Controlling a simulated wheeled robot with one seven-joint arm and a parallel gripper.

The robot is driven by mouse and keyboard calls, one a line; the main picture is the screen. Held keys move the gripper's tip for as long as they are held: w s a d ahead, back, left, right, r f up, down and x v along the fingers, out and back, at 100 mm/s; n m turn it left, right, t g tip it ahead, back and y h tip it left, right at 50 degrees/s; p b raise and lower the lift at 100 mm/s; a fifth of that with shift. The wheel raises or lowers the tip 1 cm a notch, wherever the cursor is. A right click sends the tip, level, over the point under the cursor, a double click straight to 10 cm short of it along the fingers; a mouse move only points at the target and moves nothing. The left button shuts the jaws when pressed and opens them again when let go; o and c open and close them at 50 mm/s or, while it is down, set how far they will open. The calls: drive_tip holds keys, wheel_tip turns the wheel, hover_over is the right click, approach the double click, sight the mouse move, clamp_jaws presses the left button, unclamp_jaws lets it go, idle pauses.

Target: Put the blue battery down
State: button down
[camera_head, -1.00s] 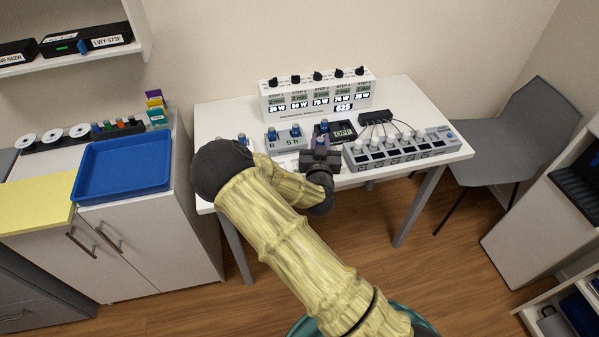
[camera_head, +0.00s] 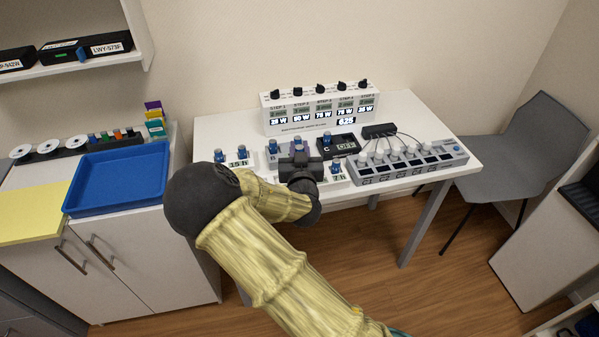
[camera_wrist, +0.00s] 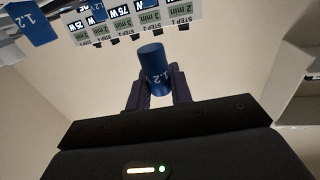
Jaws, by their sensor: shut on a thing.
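In the wrist view a blue battery marked 1.2 (camera_wrist: 154,64) stands between the two dark fingers of my gripper (camera_wrist: 158,88), which is shut on it. In the head view my gripper (camera_head: 298,162) is over the front of the white table, in front of grey box B (camera_head: 273,160). The arm and gripper hide part of that box, and the held battery cannot be clearly told apart there. Another blue battery (camera_head: 272,146) stands on box B. A further blue battery marked 1.2 (camera_wrist: 32,22) shows at the upper left of the wrist view.
A white step panel (camera_head: 320,110) with knobs stands at the table's back. Black box C (camera_head: 340,148) and a grey rack (camera_head: 410,165) are to the right of my gripper. Small blue-topped units (camera_head: 240,158) stand left. A blue tray (camera_head: 118,175) lies on the cabinet.

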drive_tip(key=shift+f, duration=1.7)
drive_tip(key=shift+f, duration=0.1)
drive_tip(key=shift+f, duration=1.8)
drive_tip(key=shift+f+b, duration=0.25)
drive_tip(key=shift+b, duration=0.05)
drive_tip(key=c, duration=1.3)
unclamp_jaws()
drive_tip(key=shift+r, duration=0.1)
drive_tip(key=shift+o, duration=0.2)
